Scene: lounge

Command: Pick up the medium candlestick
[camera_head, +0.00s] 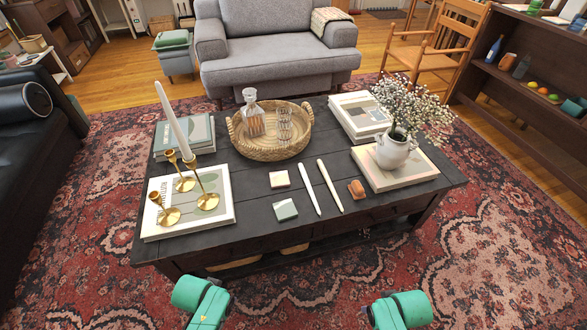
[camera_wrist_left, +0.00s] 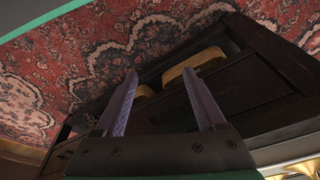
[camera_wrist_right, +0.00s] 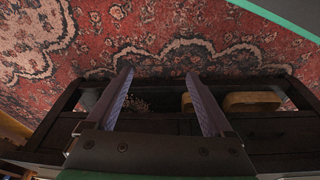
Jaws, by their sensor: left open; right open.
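Three brass candlesticks stand on a pale book (camera_head: 228,212) at the left end of the dark coffee table (camera_head: 255,222). The medium candlestick (camera_head: 178,170) is upright at the back and looks empty. The tallest (camera_head: 199,180), to its right, seems to hold a long white candle (camera_head: 172,118). The shortest (camera_head: 162,205) stands at front left, empty. My left gripper (camera_wrist_left: 160,80) is open and empty, facing the table's dark front side. My right gripper (camera_wrist_right: 160,80) is also open and empty before the table. In the head view both arms show at the bottom edge, away from the candlesticks.
A wicker tray (camera_head: 262,153) holds a decanter (camera_head: 252,113) and glasses. Two loose candles (camera_head: 329,186), small coasters (camera_head: 285,209) and a brown object (camera_head: 356,189) lie in front. A flower vase (camera_head: 393,152) stands on a book at right. Books (camera_head: 190,142) lie behind the candlesticks.

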